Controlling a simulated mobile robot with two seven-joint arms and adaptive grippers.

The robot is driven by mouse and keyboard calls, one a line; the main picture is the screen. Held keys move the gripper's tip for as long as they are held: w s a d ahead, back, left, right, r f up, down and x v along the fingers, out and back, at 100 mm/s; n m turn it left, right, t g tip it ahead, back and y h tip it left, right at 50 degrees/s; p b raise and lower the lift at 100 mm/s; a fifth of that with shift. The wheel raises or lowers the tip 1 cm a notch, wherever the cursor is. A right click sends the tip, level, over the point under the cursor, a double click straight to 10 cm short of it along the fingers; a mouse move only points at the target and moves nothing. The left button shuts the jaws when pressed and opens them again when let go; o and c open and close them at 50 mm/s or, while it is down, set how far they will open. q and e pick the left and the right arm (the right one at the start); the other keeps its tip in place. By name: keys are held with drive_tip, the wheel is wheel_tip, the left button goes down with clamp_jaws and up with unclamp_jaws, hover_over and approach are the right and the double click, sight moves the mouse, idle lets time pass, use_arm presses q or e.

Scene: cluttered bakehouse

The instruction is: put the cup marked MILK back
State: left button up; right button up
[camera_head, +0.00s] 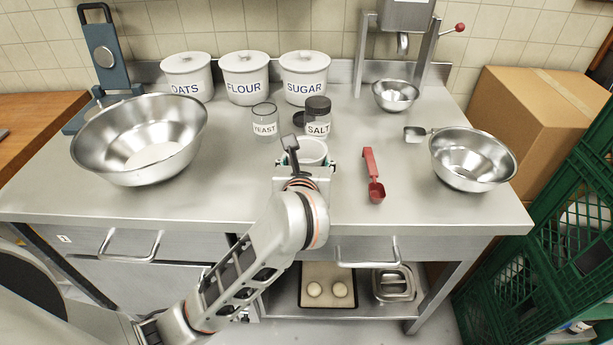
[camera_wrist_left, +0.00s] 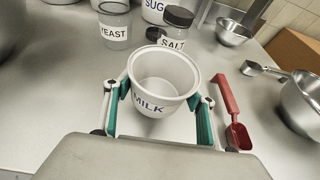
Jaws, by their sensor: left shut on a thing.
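The white cup marked MILK (camera_wrist_left: 160,88) is upright between the fingers of my left gripper (camera_wrist_left: 158,105), which is shut on it. In the head view the cup (camera_head: 311,152) shows only partly, behind my left gripper (camera_head: 306,164), in front of the SALT jar. The cup looks empty inside. I cannot tell whether its base touches the steel table (camera_head: 225,200). My right gripper is not in view.
A YEAST glass (camera_head: 265,120) and a dark-lidded SALT jar (camera_head: 317,118) stand just behind the cup. OATS (camera_head: 187,76), FLOUR (camera_head: 246,78) and SUGAR (camera_head: 304,78) canisters line the back. A red scoop (camera_head: 374,178) lies right; steel bowls (camera_head: 472,160) (camera_head: 140,140) flank the table.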

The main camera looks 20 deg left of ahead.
use_arm(q)
wheel_tip(320, 180, down, 4)
drive_tip(key=shift+r+b, duration=0.1)
drive_tip(key=shift+b, duration=1.05)
drive_tip(key=shift+r, duration=0.15)
drive_tip(key=shift+f, duration=0.25)
drive_tip(key=o, duration=1.3)
drive_tip(key=shift+r, duration=0.1)
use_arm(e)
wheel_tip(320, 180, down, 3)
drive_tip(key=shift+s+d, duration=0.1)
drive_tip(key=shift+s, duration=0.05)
use_arm(q)
drive_tip(key=shift+r, duration=0.15)
drive_tip(key=p+v, duration=0.5)
drive_tip(key=v, duration=0.6)
drive_tip(key=shift+d+r+p, duration=0.1)
drive_tip(key=shift+r+p, duration=0.05)
drive_tip(key=shift+p, duration=0.2)
drive_tip(key=shift+s+d+r, duration=0.1)
drive_tip(key=shift+s, duration=0.3)
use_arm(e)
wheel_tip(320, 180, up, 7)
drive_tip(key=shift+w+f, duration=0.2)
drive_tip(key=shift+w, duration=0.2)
